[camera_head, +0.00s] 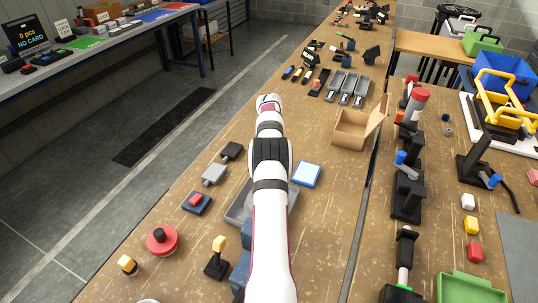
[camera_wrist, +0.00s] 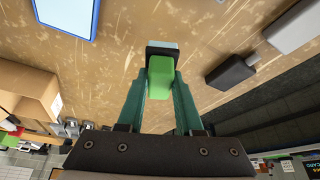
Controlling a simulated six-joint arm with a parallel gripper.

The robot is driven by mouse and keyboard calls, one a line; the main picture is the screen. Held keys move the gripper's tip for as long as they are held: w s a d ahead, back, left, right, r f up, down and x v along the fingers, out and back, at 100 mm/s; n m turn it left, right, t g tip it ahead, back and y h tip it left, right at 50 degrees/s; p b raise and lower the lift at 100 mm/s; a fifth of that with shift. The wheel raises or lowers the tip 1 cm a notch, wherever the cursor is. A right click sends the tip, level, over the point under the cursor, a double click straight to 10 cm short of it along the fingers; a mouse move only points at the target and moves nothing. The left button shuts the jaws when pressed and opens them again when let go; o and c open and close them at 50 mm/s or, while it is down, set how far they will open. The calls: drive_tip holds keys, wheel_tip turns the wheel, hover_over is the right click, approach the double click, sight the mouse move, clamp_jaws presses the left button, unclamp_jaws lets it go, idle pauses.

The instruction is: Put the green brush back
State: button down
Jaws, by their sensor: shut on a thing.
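The green brush (camera_wrist: 160,77) is between the two teal fingers of my gripper (camera_wrist: 161,80) in the wrist view. The fingers are shut on its green body. Its far end shows a dark band with a pale face. The wooden table top lies behind it, and I cannot tell how far the brush is above the wood. In the head view my arm hides both the gripper and the brush.
A blue-framed white pad (camera_head: 307,174) lies right of my arm; an open cardboard box (camera_head: 352,130) stands beyond it. A grey tray (camera_head: 237,212) is partly under my arm.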

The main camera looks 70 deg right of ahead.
wheel_tip(320, 180, down, 4)
drive_tip(key=shift+w+f, duration=0.1)
drive_tip(key=shift+w, duration=0.05)
drive_tip(key=shift+f, duration=0.15)
drive_tip(key=c, duration=0.6)
unclamp_jaws()
drive_tip(key=shift+o, duration=0.2)
